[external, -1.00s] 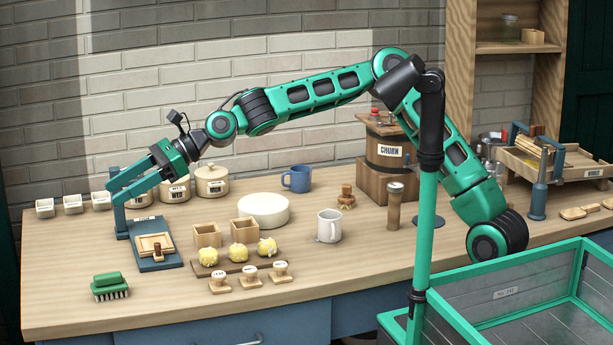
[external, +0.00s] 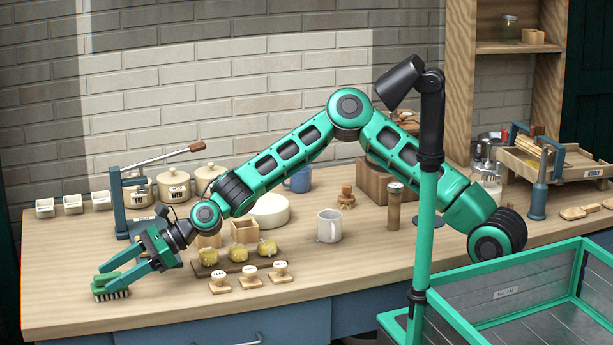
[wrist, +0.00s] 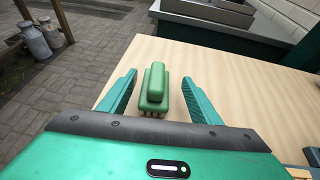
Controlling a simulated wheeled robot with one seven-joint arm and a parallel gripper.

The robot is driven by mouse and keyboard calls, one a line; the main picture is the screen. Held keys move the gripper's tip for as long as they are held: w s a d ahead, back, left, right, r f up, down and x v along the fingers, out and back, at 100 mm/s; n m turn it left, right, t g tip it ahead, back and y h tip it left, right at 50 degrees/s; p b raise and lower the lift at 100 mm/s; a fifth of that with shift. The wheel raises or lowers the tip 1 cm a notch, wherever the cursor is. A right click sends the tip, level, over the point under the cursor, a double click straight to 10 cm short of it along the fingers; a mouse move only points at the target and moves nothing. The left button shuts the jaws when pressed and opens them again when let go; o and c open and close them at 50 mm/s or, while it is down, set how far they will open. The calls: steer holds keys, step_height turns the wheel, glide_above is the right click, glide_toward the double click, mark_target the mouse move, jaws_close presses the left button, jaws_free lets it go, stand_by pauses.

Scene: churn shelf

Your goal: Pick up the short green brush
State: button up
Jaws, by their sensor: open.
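The short green brush (external: 108,287) lies bristles down near the left front corner of the wooden table. In the wrist view the brush (wrist: 156,88) sits between the two finger lines, nearer the left finger, with a gap on each side. My gripper (external: 112,277) reaches down to the brush in the external view, its fingers beside it and partly covering it. In the wrist view my gripper (wrist: 158,92) is open, with nothing clasped. I cannot tell exactly how far down the fingertips are.
A blue lever press (external: 127,205) stands behind my gripper. A board with yellow butter pats (external: 243,255) and several wooden stamps (external: 249,276) lie to the right. A white mug (external: 329,225) stands further right. The table front edge (external: 200,319) is close to the brush.

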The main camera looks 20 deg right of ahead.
mark_target(94, 286)
steer(key=shift+s+x, duration=0.2)
steer(key=shift+x, duration=2.85)
steer(key=c, duration=1.2)
